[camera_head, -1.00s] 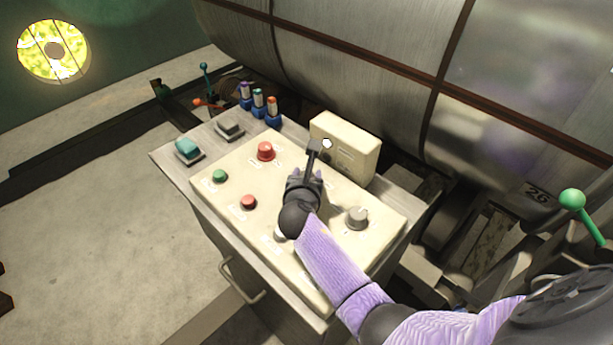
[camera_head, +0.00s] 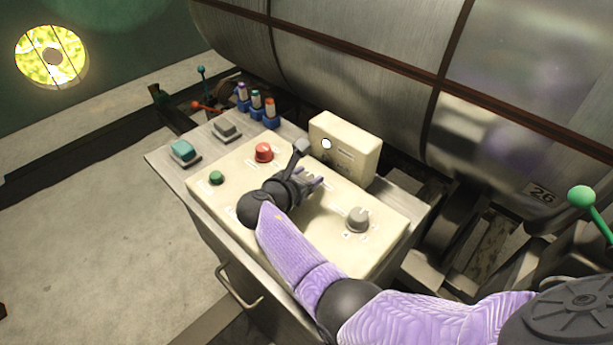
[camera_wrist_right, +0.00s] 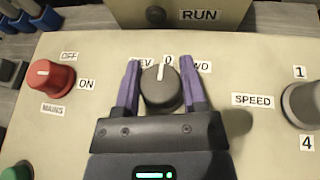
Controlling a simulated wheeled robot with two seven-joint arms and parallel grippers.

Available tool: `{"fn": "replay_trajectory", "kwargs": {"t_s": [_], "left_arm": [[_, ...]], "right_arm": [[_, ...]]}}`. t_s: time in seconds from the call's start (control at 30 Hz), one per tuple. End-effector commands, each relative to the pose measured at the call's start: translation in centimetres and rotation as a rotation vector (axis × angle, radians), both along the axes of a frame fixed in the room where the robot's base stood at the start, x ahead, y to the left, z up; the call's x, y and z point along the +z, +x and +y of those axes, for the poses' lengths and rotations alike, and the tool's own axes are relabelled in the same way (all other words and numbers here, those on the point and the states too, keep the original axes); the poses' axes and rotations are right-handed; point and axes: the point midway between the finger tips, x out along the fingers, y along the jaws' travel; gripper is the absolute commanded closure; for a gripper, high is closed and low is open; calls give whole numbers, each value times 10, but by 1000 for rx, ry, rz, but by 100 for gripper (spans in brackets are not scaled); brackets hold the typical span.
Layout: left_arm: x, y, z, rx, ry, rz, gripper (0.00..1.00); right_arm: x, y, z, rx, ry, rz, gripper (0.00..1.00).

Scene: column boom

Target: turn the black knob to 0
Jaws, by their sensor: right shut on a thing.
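The black knob (camera_wrist_right: 160,88) sits on the cream panel between the REV and FWD labels. Its white pointer line points up at the 0 label (camera_wrist_right: 168,60). My right gripper (camera_wrist_right: 162,85) is shut on the knob, with one purple finger on each side of it. In the head view my right gripper (camera_head: 315,182) is low over the middle of the panel (camera_head: 335,194) and hides the knob. My left gripper is not in view.
A red MAINS knob (camera_wrist_right: 50,78) and a grey SPEED knob (camera_wrist_right: 303,103) flank the black knob. A green button (camera_head: 216,177) is at the panel's left. A cream box (camera_head: 345,145) stands behind. A large metal drum (camera_head: 350,50) lies beyond.

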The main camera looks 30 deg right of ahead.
Motion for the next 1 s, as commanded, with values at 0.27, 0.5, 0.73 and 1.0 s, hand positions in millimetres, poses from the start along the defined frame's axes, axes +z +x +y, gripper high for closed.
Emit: {"fn": "replay_trajectory", "kwargs": {"t_s": [0.27, 0.5, 0.73, 1.0], "left_arm": [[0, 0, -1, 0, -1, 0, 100], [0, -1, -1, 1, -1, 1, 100], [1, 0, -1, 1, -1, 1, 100], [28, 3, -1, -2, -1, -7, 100]], "right_arm": [[-1, 0, 0, -1, 2, 2, 100], [-1, 0, 0, 0, 2, 1, 12], [1, -1, 1, 0, 1, 2, 12], [27, -29, 48, 3, 3, 0, 12]]}}
